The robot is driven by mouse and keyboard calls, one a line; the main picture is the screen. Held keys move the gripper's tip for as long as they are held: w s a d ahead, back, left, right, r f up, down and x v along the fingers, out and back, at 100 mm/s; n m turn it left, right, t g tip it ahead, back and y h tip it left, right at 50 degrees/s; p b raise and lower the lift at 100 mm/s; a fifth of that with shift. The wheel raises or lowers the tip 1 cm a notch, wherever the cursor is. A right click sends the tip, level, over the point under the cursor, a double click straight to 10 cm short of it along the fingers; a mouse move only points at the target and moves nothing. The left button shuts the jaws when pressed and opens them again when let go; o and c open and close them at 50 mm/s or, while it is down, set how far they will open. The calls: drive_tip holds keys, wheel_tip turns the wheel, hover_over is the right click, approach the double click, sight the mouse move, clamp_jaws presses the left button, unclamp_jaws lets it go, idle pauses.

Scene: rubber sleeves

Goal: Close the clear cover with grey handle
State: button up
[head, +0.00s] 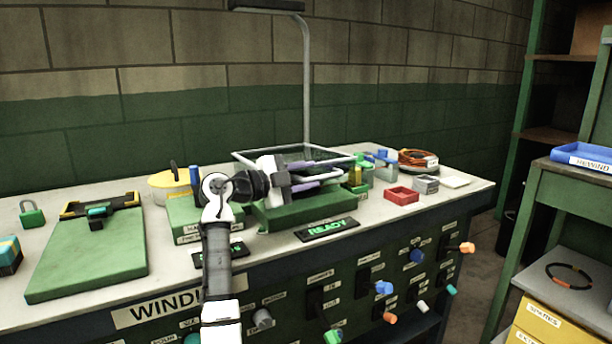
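My gripper (298,177) is at the cover's front left, pointing right. Its fingers overlap the bars in the picture. Whether they touch or grip anything is unclear.
A green board (90,255) lies at left. A yellow round container (170,186) stands behind my arm. A red tray (401,195), a grey box (425,184) and an orange coil (415,158) are at right. A lamp post (306,80) rises behind the cover. Knobs line the bench front.

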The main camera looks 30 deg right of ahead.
drive_tip(key=shift+r, duration=0.1)
drive_tip(key=shift+a, duration=0.15)
drive_tip(key=a+b, duration=0.1)
drive_tip(key=a, duration=1.2)
drive_tip(key=shift+w+a, duration=0.3)
drive_tip(key=shift+w, duration=0.05)
